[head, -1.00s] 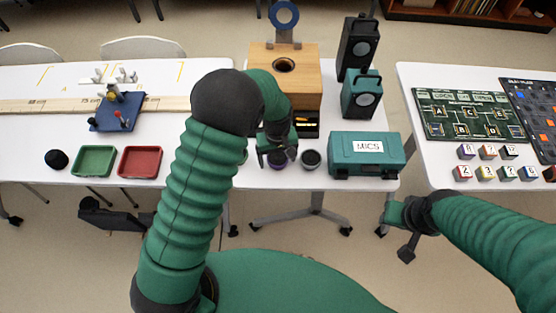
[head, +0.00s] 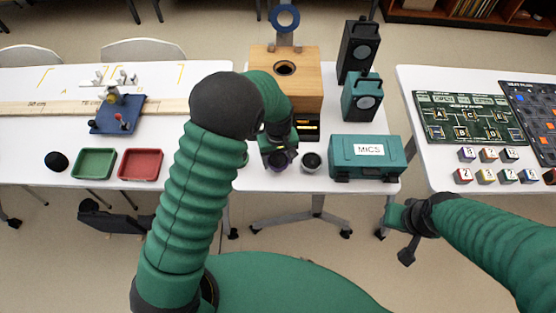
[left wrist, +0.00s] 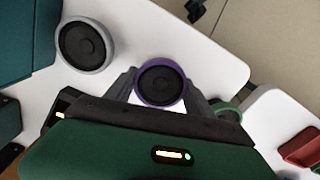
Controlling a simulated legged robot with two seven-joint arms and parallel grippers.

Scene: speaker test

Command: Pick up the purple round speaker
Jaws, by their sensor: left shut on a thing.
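The purple round speaker (left wrist: 161,84) has a purple rim and a dark cone, and it sits between the two fingers of my left gripper in the left wrist view. In the head view, the speaker (head: 279,166) shows just below my left gripper (head: 279,152), which is shut on it. I cannot tell whether it is clear of the table. My right gripper (head: 402,217) is low at the right, away from the speakers, and its jaw state is unclear.
A grey-rimmed speaker (head: 311,162) stands close to the right. A green-rimmed one (left wrist: 229,109) is partly hidden in the left wrist view. The teal MICS case (head: 366,170), wooden box (head: 300,95) and two boxy speakers (head: 361,97) stand nearby. The table's front edge is close.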

